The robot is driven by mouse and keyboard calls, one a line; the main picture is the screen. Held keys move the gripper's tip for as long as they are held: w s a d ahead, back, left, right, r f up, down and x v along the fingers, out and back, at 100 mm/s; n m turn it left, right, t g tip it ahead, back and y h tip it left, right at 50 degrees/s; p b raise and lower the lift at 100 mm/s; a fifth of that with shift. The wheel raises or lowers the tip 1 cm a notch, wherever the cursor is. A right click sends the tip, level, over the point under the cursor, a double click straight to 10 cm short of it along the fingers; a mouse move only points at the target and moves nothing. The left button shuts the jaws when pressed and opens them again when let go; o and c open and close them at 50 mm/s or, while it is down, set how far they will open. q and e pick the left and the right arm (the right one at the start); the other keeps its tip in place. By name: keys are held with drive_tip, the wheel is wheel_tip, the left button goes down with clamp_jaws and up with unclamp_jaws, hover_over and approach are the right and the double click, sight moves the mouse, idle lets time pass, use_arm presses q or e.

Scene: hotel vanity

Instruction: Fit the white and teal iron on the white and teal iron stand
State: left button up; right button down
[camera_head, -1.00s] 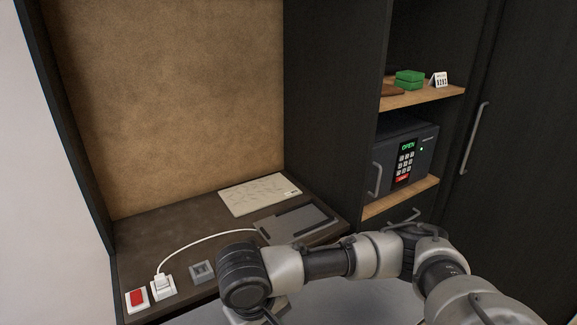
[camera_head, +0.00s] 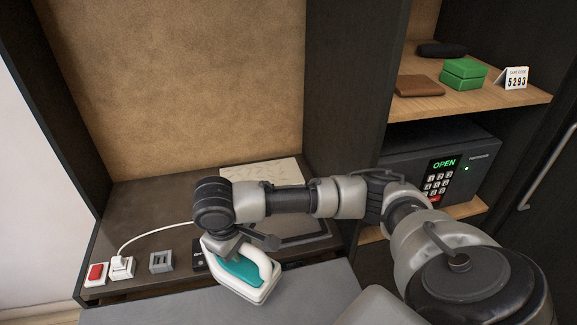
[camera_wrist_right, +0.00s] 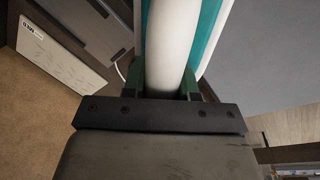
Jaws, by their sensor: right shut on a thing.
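The white and teal iron (camera_head: 241,275) hangs at the front edge of the vanity counter in the head view, under my right gripper (camera_head: 251,243). My right gripper is shut on the iron's white handle, which shows between its fingers in the right wrist view (camera_wrist_right: 172,50). Teal and white parts of the iron's body lie on both sides of the handle there. I cannot make out a white and teal iron stand in any view. My left gripper is out of view.
A red switch (camera_head: 96,272), a white plug with a cable (camera_head: 122,266) and a grey socket (camera_head: 161,261) line the counter's front left. A dark grey tray-like plate (camera_head: 290,222) and a cream printed sheet (camera_head: 262,171) lie behind my arm. A safe (camera_head: 400,165) stands on the right.

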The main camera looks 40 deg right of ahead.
use_arm(q)
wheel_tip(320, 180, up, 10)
drive_tip(key=p, duration=0.9)
use_arm(e)
drive_tip(key=w+d+n+t+y, duration=0.1)
drive_tip(key=w+d+n, duration=0.4)
drive_tip(key=d, duration=0.6)
drive_tip(key=w+d+n, duration=0.4)
drive_tip(key=d, duration=0.8)
use_arm(q)
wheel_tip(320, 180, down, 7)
drive_tip(key=b, duration=0.7)
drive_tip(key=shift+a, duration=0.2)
use_arm(e)
wheel_tip(320, 180, down, 6)
drive_tip(key=shift+a+f, duration=0.2)
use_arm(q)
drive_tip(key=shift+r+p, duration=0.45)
use_arm(e)
drive_tip(key=shift+r, duration=0.1)
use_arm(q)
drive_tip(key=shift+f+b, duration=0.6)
use_arm(e)
drive_tip(key=shift+f, duration=1.5)
